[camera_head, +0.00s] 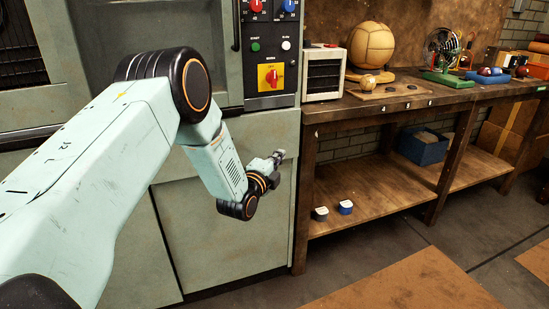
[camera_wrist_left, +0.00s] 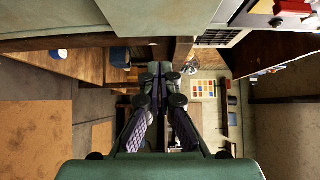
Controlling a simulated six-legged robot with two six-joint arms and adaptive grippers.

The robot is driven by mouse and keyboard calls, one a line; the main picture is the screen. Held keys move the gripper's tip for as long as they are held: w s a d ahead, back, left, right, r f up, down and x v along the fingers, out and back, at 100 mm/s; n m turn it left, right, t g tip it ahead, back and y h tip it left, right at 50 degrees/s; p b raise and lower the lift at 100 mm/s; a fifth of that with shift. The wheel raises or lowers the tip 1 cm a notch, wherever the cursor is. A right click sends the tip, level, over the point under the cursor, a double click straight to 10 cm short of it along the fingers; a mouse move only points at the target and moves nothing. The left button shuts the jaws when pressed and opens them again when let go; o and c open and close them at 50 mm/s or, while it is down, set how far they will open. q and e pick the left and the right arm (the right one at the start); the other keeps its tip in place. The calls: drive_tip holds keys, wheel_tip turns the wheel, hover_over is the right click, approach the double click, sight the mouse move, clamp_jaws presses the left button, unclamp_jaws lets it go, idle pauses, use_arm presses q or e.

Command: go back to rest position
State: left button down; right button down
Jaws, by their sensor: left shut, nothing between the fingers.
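My left arm comes in from the left in the head view, with its forearm bent down. My left gripper (camera_head: 278,156) is small there, in front of the pale green machine cabinet (camera_head: 225,255) and left of the wooden workbench (camera_head: 440,97). In the left wrist view its fingers (camera_wrist_left: 160,70) come together at the tips. The gripper is shut and empty. I cannot tell how far the tips are from the cabinet. My right gripper is in neither view.
A control panel (camera_head: 268,97) with a red knob is above my gripper. A blue bin (camera_head: 423,146) is on the lower shelf.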

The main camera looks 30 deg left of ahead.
use_arm(q)
drive_tip(key=s, duration=0.2)
drive_tip(key=shift+s+d+p, duration=0.1)
drive_tip(key=shift+s+p, duration=0.2)
